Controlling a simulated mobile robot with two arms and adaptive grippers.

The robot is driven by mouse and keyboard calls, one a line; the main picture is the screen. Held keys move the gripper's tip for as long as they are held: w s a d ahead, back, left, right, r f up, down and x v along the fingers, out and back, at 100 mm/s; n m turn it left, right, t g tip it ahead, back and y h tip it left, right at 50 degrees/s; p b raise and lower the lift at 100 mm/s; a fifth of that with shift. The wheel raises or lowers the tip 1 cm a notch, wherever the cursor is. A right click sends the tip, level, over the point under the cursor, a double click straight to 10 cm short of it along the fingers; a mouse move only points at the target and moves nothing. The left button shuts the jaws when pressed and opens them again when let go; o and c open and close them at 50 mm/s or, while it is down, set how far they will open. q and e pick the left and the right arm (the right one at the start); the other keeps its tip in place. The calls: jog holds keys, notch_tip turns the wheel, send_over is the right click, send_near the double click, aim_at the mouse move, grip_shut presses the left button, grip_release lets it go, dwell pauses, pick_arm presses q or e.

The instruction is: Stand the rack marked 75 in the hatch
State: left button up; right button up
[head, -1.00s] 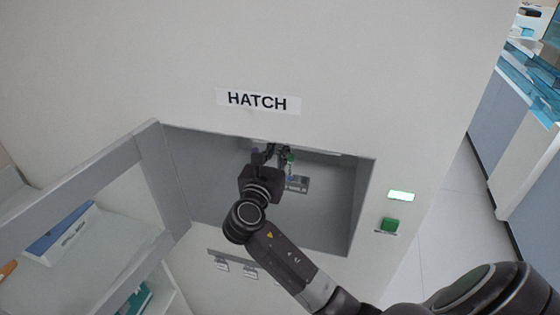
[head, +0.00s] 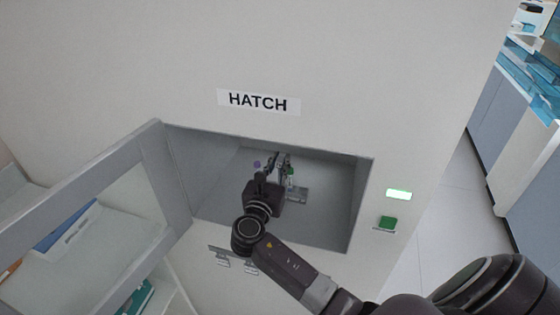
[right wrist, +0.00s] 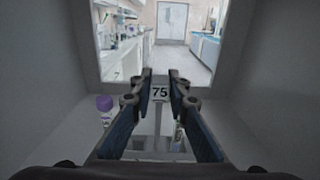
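The hatch (head: 330,205) is a grey recess in the white wall, under a HATCH sign, with its inside open to me. My right gripper (head: 278,163) is inside it. In the right wrist view the two fingers (right wrist: 160,80) stand close on both sides of the plate marked 75 on the rack (right wrist: 160,92). The rack also shows in the head view (head: 298,194), upright and partly hidden by my gripper. Tubes with purple (right wrist: 105,103) and green caps stand in it. I cannot tell whether its base touches the hatch floor. My left gripper is out of view.
A grey-framed glass door (head: 80,205) stands open at the hatch's left. A lit green panel (head: 398,194) and a green button (head: 388,223) are on the wall to the right. Hooks (head: 222,263) sit below the opening. The hatch's right part is free.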

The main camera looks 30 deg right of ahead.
jog(key=o, duration=0.4)
jog(key=shift+b+v, duration=1.85)
jog(key=shift+v, duration=4.15)
jog(key=shift+r, duration=0.1)
